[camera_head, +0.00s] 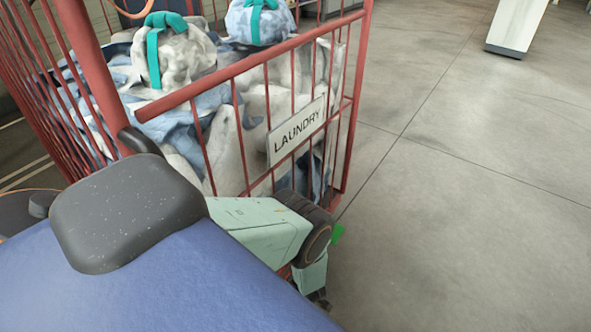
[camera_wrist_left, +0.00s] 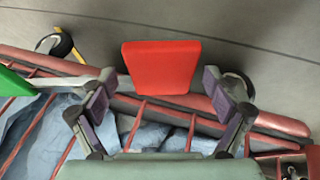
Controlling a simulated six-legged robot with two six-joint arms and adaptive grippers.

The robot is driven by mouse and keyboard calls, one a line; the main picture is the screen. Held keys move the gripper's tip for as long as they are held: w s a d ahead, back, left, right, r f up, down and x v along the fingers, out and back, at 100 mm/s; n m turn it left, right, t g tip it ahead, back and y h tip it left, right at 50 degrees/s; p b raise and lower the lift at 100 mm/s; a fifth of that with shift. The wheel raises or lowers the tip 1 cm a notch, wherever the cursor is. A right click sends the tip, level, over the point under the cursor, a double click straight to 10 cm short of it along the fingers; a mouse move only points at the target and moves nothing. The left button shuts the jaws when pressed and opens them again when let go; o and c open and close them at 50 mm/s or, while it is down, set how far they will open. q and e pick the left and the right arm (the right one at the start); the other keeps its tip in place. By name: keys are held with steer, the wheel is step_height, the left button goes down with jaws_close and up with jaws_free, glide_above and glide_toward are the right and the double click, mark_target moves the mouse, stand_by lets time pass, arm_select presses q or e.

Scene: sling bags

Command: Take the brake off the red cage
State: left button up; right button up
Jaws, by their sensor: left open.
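The red cage (camera_head: 352,95) stands in front of me, filled with laundry and bearing a "LAUNDRY" sign (camera_head: 297,131). In the left wrist view a flat red pedal (camera_wrist_left: 161,66) sticks out by the cage's lower red bar. A green pedal (camera_wrist_left: 14,82) shows at the left edge; a green bit (camera_head: 338,233) also shows beside my arm in the head view. My left gripper (camera_wrist_left: 160,98) is open and empty, its fingers on either side of the red pedal's near end. I cannot tell whether they touch it. My right gripper is not in view.
Cage casters (camera_wrist_left: 61,43) and (camera_wrist_left: 237,86) show on the floor side of the bar. Laundry bundles with teal straps (camera_head: 175,52) lie on top. The grey floor (camera_head: 470,180) to the right is clear, with a white stand (camera_head: 514,28) farther back.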

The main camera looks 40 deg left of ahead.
arm_select(q)
steer(key=shift+s, duration=0.1)
steer(key=shift+c, duration=1.2)
steer(key=shift+s, duration=0.1)
steer(key=c, duration=1.4)
steer(key=shift+c, duration=0.2)
